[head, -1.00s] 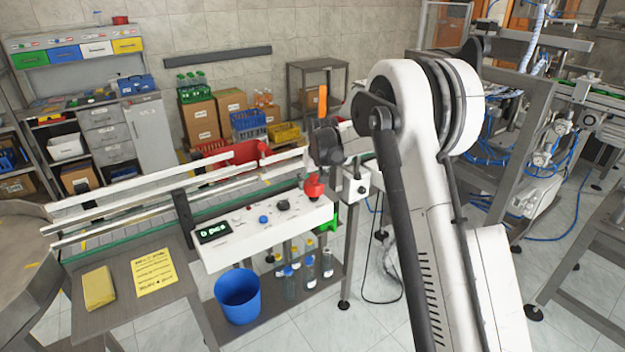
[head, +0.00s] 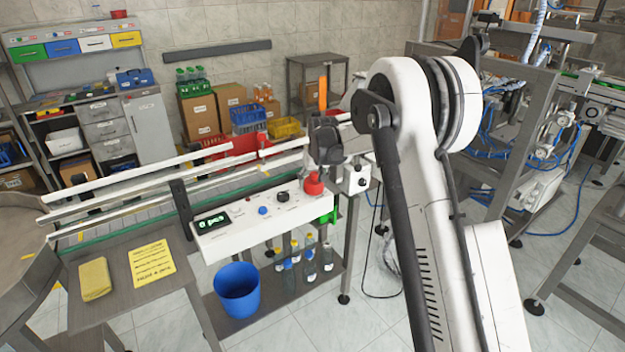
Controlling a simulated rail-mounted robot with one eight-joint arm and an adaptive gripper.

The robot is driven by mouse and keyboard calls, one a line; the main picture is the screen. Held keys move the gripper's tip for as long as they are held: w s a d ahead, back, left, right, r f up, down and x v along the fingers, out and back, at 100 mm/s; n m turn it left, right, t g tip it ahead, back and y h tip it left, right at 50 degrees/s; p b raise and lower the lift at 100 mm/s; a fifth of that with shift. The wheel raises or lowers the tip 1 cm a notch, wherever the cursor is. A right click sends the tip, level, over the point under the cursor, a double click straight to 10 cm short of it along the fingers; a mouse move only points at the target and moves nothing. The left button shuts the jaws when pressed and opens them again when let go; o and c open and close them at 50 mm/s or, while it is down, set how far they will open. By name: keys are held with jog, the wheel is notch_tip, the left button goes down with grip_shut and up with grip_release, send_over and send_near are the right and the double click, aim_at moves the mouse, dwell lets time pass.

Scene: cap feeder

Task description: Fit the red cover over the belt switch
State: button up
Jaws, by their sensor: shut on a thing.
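The red cover (head: 313,184) shows as a small rounded red shape at the right end of the white control panel (head: 235,226). My gripper (head: 325,158) is above it and slightly to its right, shut on it; the fingertips are too dark and small to make out. A black knob (head: 283,197), perhaps the belt switch, stands on the panel to the left of the red cover. I cannot tell whether the cover touches the panel or what lies under it.
The conveyor with pale rails (head: 130,184) runs behind the panel. A blue bucket (head: 237,292) and several bottles (head: 310,262) stand below it. A side table with a yellow sponge (head: 95,279) and a yellow sheet (head: 152,262) is at the left. A white box (head: 355,180) is close on the right.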

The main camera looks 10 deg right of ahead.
jog(key=shift+f+b, duration=0.3)
jog(key=shift+b, duration=0.15)
dwell(0.4)
jog(key=o, duration=1.2)
jog(key=shift+r, duration=0.1)
jog(key=v, duration=1.2)
